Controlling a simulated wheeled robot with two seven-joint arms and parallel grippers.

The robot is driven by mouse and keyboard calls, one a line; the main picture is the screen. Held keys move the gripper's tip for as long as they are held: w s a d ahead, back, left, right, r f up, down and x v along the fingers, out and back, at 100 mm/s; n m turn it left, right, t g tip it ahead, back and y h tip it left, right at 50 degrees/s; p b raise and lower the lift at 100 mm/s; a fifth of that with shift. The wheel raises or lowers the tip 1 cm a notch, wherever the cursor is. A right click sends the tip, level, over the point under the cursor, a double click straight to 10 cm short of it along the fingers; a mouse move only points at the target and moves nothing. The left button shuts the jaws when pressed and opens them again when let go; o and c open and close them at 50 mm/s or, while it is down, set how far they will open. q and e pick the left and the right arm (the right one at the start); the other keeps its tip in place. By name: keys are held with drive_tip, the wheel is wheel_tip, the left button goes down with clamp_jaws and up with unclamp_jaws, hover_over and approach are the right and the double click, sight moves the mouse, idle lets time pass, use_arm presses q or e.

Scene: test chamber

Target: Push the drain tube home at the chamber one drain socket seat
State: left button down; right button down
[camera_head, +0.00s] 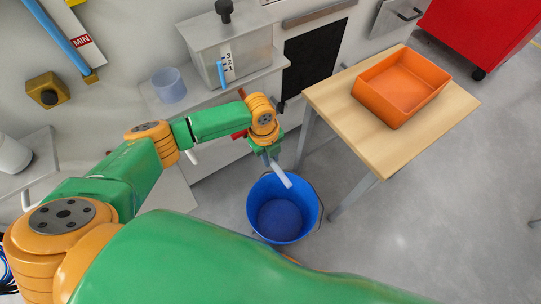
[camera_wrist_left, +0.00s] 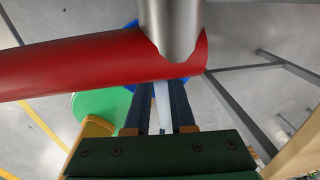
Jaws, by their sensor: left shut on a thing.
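My left gripper (camera_head: 272,159) is above the blue bucket (camera_head: 254,221) in the head view. It is shut on a pale, straight tube (camera_head: 281,174), which slants down over the bucket's opening. In the left wrist view the pale tube (camera_wrist_left: 162,108) stands between the dark fingers of my left gripper (camera_wrist_left: 163,103). A red cylinder (camera_wrist_left: 90,68) and a grey metal cylinder with a rounded end (camera_wrist_left: 170,25) cross close in front of the fingers. I cannot tell which part is the drain socket seat. My right gripper is not in view.
A wooden table (camera_head: 437,118) with an orange tray (camera_head: 379,110) stands to the right. A grey lidded tank (camera_head: 255,57) and a translucent cup (camera_head: 169,86) stand on the shelf behind the arm. Open floor (camera_head: 420,230) lies at lower right.

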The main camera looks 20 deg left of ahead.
use_arm(q)
drive_tip(key=shift+p, duration=0.3)
idle(0.5)
drive_tip(key=shift+r, duration=0.1)
drive_tip(key=shift+w+a, duration=0.3)
drive_tip(key=shift+a, duration=0.1)
drive_tip(key=c, duration=0.7)
unclamp_jaws()
